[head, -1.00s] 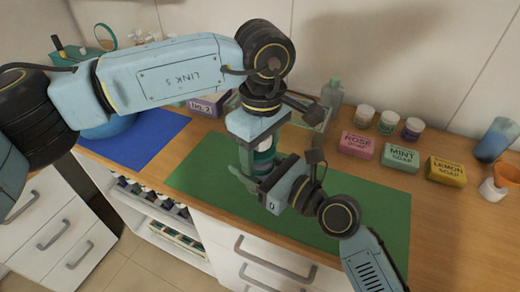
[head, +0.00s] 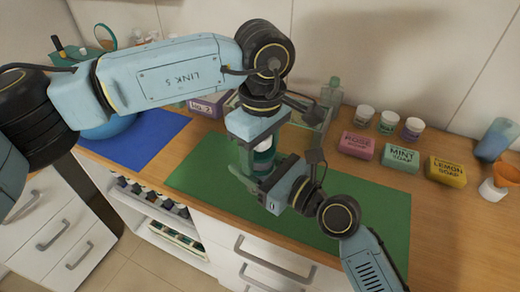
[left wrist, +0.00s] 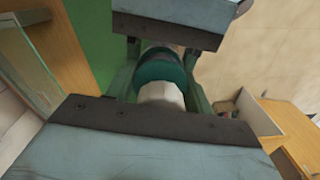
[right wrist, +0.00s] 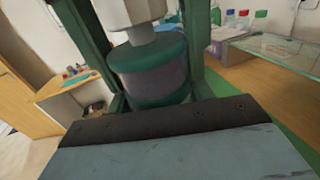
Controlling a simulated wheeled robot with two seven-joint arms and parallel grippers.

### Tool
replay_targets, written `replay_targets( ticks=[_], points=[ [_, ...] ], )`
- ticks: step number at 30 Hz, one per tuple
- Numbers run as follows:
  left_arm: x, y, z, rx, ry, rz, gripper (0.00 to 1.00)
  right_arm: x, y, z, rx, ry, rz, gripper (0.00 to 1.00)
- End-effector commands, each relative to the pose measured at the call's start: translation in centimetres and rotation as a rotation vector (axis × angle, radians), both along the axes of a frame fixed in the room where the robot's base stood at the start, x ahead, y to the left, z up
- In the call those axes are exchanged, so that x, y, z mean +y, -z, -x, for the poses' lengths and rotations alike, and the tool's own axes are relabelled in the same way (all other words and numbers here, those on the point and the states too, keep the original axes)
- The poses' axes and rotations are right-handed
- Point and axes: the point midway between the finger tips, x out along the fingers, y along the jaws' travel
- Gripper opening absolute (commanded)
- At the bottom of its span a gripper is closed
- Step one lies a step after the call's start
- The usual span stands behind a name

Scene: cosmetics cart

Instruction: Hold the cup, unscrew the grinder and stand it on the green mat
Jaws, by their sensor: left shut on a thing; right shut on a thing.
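A teal-green cup with a grey band (right wrist: 150,72) stands between the fingers of my right gripper (right wrist: 147,88), which is shut on it. The cup also shows in the head view (head: 262,158), over the green mat (head: 350,205). The pale grinder (right wrist: 128,12) is directly above the cup, in line with it, its narrow neck meeting the cup's top. My left gripper (left wrist: 160,82) comes from above and is shut on the grinder, seen in the left wrist view (left wrist: 160,93). The grippers hide much of both; I cannot tell whether the thread is still engaged.
A blue mat (head: 150,140) lies left.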

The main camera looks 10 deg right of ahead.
Motion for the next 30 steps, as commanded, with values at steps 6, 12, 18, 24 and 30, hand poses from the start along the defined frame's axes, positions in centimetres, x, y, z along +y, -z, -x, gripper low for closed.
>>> replay_targets(
  ticks=[6, 12, 18, 24, 30],
  points=[
    [0.1, -0.1, -0.1, -0.001, 0.0, -0.002, 0.24, -0.1, 0.0, 0.0, 0.0, 0.002, 0.001, 0.0],
    [0.1, 0.0, 0.0, -0.001, -0.001, -0.002, 0.73, -0.1, 0.0, 0.0, -0.001, 0.002, 0.001, 0.0],
    [0.0, 0.0, 0.0, -0.001, 0.0, -0.001, 0.73, 0.0, -0.1, 0.0, -0.001, 0.001, 0.0, 0.0],
    [0.0, -1.2, -0.1, -0.003, -0.001, 0.0, 0.73, 0.0, -0.1, 0.0, -0.002, 0.001, -0.001, 0.0],
    [-0.1, -3.8, -0.1, -0.002, 0.0, -0.001, 0.73, 0.0, -0.1, 0.0, -0.002, 0.001, -0.001, 0.0]
  ],
)
